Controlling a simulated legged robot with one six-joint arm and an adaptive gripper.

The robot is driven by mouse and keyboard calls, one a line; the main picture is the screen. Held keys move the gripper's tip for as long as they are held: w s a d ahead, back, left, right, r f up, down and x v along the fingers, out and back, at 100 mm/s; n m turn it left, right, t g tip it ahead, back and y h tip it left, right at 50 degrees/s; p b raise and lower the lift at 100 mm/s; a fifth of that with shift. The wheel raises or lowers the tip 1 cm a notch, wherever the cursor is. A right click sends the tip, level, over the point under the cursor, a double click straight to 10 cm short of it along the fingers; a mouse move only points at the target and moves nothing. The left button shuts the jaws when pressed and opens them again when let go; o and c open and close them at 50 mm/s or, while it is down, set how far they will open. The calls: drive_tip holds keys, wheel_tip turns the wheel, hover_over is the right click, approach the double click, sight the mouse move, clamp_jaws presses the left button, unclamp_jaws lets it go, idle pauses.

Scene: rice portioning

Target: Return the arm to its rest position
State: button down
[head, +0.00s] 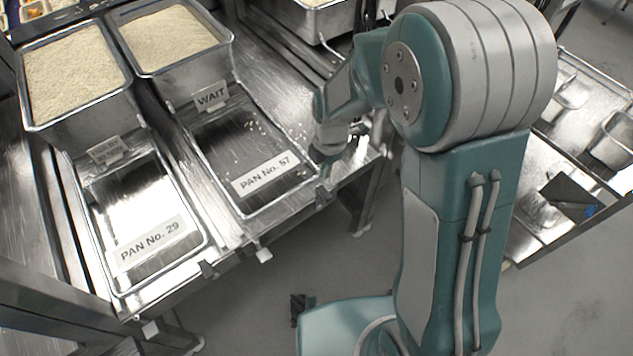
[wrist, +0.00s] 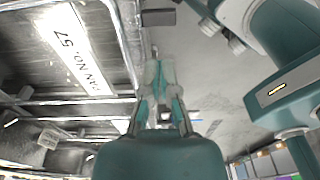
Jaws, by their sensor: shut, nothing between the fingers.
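My arm stands at the right of the head view, folded, with its teal and grey links in front of the metal table. My gripper (wrist: 160,85) shows in the wrist view with its fingers together and nothing between them. In that view it is over the gap beside the table edge, with the PAN No. 57 label (wrist: 75,52) to its left. In the head view the arm's wrist is just right of the PAN No. 57 tray (head: 240,146), and the fingertips are hard to make out there.
Two rice-filled pans (head: 135,118) (head: 231,57) stand at the back left, one behind a WAIT sign (head: 211,97). The PAN No. 29 tray (head: 105,193) is empty. A metal side table (head: 535,225) with small pans is at the right. Grey floor (head: 270,285) lies between.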

drive_tip(key=s+d+r+m+t, duration=0.2)
drive_tip(key=s+d+r+m, duration=0.1)
drive_tip(key=r+m, duration=0.4)
drive_tip(key=s+d+r+m+t, duration=0.1)
drive_tip(key=s+d+r+m, duration=0.2)
drive_tip(key=r+m, duration=0.35)
drive_tip(key=s+d+r+m+t, duration=0.3)
drive_tip(key=s+d+r+m, duration=0.2)
drive_tip(key=s+r+m, duration=0.4)
drive_tip(key=shift+s+m+h, duration=0.4)
drive_tip(key=shift+s+m, duration=0.55)
drive_tip(key=shift+m, duration=0.2)
